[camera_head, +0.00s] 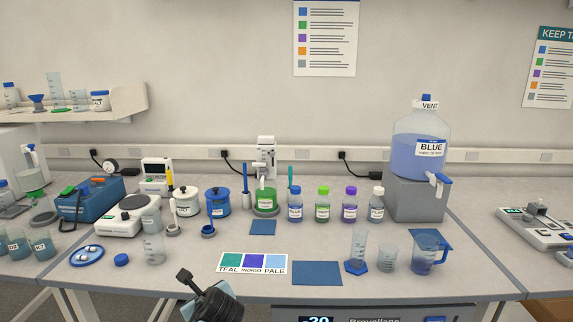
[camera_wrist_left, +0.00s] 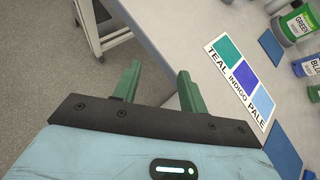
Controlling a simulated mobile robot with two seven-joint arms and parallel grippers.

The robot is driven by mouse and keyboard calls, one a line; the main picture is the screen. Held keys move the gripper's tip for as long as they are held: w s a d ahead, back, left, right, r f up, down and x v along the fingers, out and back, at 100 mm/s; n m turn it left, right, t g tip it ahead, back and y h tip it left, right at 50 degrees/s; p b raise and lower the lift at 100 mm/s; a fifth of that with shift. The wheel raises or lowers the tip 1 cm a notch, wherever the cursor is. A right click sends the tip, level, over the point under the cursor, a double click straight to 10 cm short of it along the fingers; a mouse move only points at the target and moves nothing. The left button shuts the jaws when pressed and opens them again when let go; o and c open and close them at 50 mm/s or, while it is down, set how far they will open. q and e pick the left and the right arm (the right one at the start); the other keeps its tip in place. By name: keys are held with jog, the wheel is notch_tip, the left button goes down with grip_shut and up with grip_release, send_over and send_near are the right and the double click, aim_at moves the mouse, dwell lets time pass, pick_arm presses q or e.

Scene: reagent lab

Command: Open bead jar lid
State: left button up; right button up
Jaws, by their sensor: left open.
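I cannot tell from the labels which is the bead jar. The green jar's label also shows at the upper right of the left wrist view (camera_wrist_left: 301,22). My left gripper (camera_head: 184,275) is at the bench's front edge, below and in front of the jars, apart from them. In the wrist view its two green fingers (camera_wrist_left: 158,78) are spread and empty. My right gripper is not in view.
A TEAL/INDIGO/PALE colour card (camera_head: 252,263) lies just beyond my left gripper. Several capped bottles (camera_head: 322,207) stand right of the jars. A beaker (camera_head: 154,250) and a blue tray (camera_head: 87,256) are at left, a blue jug (camera_head: 424,260) at right. Bench between card and jars is partly free.

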pick_arm(q)
jog(key=s+d+f+n+h, duration=0.1)
jog(key=s+f+n+h, duration=0.4)
jog(key=s+f+n, duration=1.05)
jog(key=s+f+n+h, duration=0.1)
jog(key=s+f+n, duration=0.2)
jog(key=s, duration=0.8)
jog(key=s+a+f+n+h, duration=0.1)
jog(key=s+f+n, duration=0.2)
jog(key=s+n, duration=0.3)
jog(key=s, duration=0.5)
jog(key=shift+n+h, duration=0.35)
jog(key=shift+h, duration=0.05)
